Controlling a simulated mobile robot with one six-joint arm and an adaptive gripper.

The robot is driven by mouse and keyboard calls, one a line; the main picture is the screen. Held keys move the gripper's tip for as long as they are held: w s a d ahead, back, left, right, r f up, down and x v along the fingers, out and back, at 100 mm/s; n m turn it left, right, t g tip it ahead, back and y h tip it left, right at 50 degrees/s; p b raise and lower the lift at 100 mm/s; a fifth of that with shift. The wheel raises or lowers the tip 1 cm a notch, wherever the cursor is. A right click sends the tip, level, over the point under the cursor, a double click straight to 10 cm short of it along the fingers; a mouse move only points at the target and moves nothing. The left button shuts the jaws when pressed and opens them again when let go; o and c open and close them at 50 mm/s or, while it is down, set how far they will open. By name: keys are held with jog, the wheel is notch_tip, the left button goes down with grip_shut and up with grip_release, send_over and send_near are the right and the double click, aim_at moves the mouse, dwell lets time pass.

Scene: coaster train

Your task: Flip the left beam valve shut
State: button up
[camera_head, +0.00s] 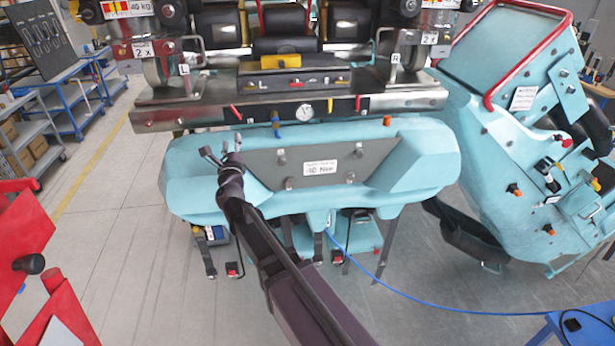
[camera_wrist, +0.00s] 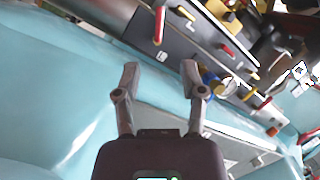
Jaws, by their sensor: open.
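The left beam valve has a red lever (camera_head: 236,112) on the left part of the metal beam (camera_head: 180,118), tilted down to the right in the head view. In the wrist view, a red lever (camera_wrist: 160,24) that looks like the same one is at the top, just beyond the fingertips. My gripper (camera_head: 221,148) is open and empty, in front of the turquoise body below the beam. In the wrist view, its two fingers (camera_wrist: 160,70) are spread, with the lever ahead of the gap and apart from them. I see no contact.
A blue-and-yellow valve (camera_head: 276,122), a round gauge (camera_head: 305,112) and another red lever (camera_head: 358,103) sit along the beam. The turquoise body (camera_head: 420,150) lies directly below. A red structure (camera_head: 20,235) stands at left; open floor (camera_head: 120,230) lies between.

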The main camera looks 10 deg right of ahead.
jog(key=d+f+m+g+h, duration=0.1)
jog(key=d+m+h, duration=0.1)
jog(key=d+m, duration=0.1)
jog(key=d+m+g+h, duration=0.1)
jog(key=d+m+h, duration=0.1)
jog(key=d+m, duration=0.2)
jog(key=s+d+f+m+g+h, duration=0.1)
jog(key=d+m+h, duration=0.1)
jog(key=d+m, duration=0.1)
jog(key=shift+s+d+f+m, duration=0.1)
jog(key=shift+d+f+m, duration=0.2)
jog(key=shift+m, duration=0.4)
jog(key=s+d+f+m+g+h, duration=0.1)
jog(key=s+d+f+m+g, duration=0.1)
jog(key=d+m, duration=0.3)
jog(key=s+d+f+m+g+h, duration=0.1)
jog(key=s+d+f+m+g, duration=0.1)
jog(key=d+f+m+g, duration=0.2)
jog(key=shift+s+d+f+m+g+h, duration=0.3)
jog(key=shift+d+f+m, duration=0.3)
jog(key=shift+m, duration=1)
jog(key=shift+d, duration=0.1)
